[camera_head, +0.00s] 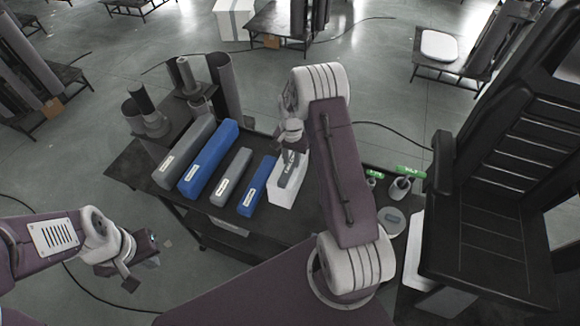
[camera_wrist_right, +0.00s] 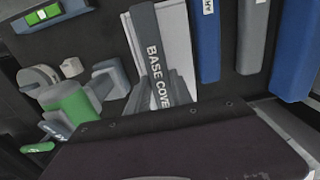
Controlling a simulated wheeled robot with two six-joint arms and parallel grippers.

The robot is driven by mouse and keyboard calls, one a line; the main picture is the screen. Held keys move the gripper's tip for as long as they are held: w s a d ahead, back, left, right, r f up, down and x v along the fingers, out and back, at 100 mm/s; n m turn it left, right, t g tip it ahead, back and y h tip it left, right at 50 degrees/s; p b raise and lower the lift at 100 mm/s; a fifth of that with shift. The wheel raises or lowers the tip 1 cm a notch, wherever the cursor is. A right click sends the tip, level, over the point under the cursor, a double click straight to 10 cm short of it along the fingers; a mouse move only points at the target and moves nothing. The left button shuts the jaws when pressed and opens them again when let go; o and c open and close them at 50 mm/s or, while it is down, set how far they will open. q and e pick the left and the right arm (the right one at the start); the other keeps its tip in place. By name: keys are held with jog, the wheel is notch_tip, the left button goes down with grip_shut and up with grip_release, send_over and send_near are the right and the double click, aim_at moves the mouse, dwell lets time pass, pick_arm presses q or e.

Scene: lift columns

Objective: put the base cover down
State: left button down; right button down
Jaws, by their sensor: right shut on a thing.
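The base cover (camera_wrist_right: 151,45) is a grey bar with white "BASE COVER" lettering in the right wrist view. It also shows below my right gripper in the head view (camera_head: 291,171). My right gripper (camera_wrist_right: 160,92) is shut on it, a finger on each side. The cover is over or in a white box (camera_head: 284,194); I cannot tell whether it touches the box, whose white surface also shows beside it in the wrist view (camera_wrist_right: 176,42). My left gripper (camera_head: 136,268) is away at the lower left with nothing visible in it; its jaw opening is unclear.
Grey and blue bars (camera_head: 208,157) lie side by side on the dark table (camera_head: 125,165), left of the white box. Upright cylinders (camera_head: 150,120) stand at the table's back left. Green-labelled parts (camera_head: 402,184) and a black seat-like structure (camera_head: 490,220) are on the right.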

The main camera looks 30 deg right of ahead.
jog(key=f, duration=0.1)
jog(key=f+p, duration=0.1)
jog(key=f, duration=0.1)
jog(key=shift+s+a+f, duration=0.1)
jog(key=shift+s+a, duration=0.05)
jog(key=shift+s, duration=0.1)
jog(key=shift+s+f, duration=0.1)
jog(key=shift+f, duration=0.1)
jog(key=shift+w+f, duration=0.2)
jog(key=shift+f, duration=0.05)
jog(key=c, duration=1.2)
grip_release()
jog(key=shift+c, duration=0.2)
jog(key=shift+o, duration=0.6)
jog(key=shift+s+r, duration=0.1)
jog(key=shift+r, duration=0.1)
